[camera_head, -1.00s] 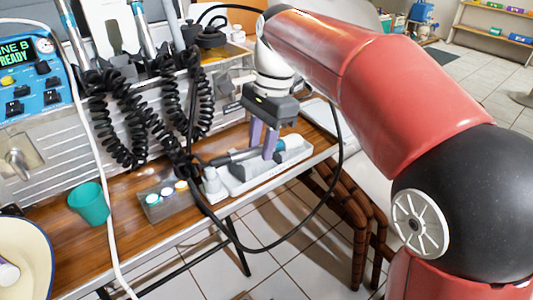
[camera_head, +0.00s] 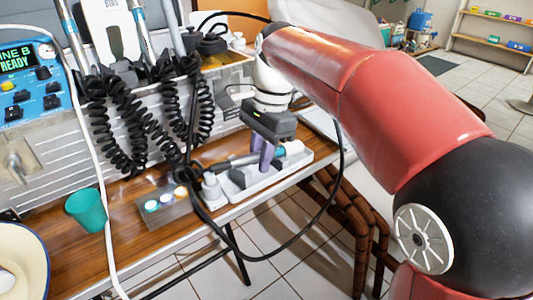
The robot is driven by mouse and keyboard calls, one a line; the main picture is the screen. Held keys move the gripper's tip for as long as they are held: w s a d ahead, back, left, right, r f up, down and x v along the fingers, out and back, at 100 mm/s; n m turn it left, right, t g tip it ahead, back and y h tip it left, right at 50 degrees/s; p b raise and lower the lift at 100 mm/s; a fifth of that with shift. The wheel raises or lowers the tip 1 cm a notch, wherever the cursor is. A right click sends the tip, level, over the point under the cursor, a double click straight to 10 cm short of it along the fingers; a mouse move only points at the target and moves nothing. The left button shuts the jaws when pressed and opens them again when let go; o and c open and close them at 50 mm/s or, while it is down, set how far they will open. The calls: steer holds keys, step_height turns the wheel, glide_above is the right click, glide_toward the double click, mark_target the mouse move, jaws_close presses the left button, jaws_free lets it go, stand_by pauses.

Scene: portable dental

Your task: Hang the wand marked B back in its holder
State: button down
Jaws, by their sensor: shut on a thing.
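My gripper (camera_head: 263,168) points down with its purple fingers shut on a dark wand (camera_head: 238,160). The wand lies nearly level, low over a pale grey tray (camera_head: 264,181) at the table's right end. Its right end is teal and whitish, and its left end is near the black hose. No letter is readable on it. I cannot tell whether it still touches the tray. Other wands (camera_head: 140,28) stand upright in the unit at upper left, above coiled black hoses. A black holder-like part (camera_head: 207,42) is right of them; its opening is unclear.
A blue panel (camera_head: 35,85) at left reads "...INE B READY". A teal cup (camera_head: 87,210) and a small box with round caps (camera_head: 165,208) stand on the wooden table (camera_head: 135,235). A loose black hose loops past the table's front edge. A white hose crosses at left.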

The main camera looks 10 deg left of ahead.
steer(key=shift+s+p+v, duration=0.2)
steer(key=shift+p+v, duration=1.05)
steer(key=shift+v, duration=0.05)
steer(key=shift+a+r, duration=0.2)
steer(key=shift+r, duration=2.25)
